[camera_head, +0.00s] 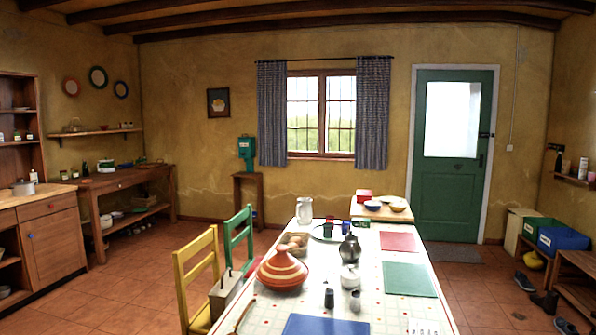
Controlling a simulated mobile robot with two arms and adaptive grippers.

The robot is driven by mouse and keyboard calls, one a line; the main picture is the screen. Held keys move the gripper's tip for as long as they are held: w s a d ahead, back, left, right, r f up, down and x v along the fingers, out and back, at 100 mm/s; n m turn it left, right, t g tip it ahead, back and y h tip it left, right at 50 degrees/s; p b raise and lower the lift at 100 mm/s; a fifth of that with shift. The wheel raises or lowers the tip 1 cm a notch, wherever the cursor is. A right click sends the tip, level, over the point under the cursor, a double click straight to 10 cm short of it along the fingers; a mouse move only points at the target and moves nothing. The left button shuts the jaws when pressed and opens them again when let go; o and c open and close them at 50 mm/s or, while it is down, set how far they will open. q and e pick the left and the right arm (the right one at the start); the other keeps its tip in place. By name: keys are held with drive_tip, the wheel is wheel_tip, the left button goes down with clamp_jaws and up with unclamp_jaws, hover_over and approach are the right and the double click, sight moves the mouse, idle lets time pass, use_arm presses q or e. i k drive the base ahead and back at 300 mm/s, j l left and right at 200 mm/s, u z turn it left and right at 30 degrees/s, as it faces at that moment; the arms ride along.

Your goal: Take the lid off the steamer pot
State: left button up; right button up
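A small metallic pot (23,188) stands on the wooden counter (52,188) at the far left. It may be the steamer pot, but it is too small in view to be sure, and I cannot make out clearly whether its lid is on. Neither of my grippers is in view.
A long table (390,311) fills the front middle, with a striped orange tagine (282,270), a dark jug (350,249) and coloured mats. A yellow chair (198,270) and a green chair (238,240) stand at its left. Tiled floor (125,285) lies open between chairs and counter.

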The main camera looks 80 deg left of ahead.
sight(22, 182)
drive_tip(key=u, duration=4.35)
drive_tip(key=i+z, duration=0.2)
drive_tip(key=i, duration=4.7)
drive_tip(key=i+u, duration=0.1)
drive_tip(key=i, duration=0.35)
drive_tip(key=i+l+u, duration=0.15)
drive_tip(key=i, duration=0.3)
drive_tip(key=i+l+u, duration=0.1)
drive_tip(key=i, duration=0.4)
drive_tip(key=i+l+u, duration=0.1)
drive_tip(key=i, duration=0.35)
drive_tip(key=l, duration=0.1)
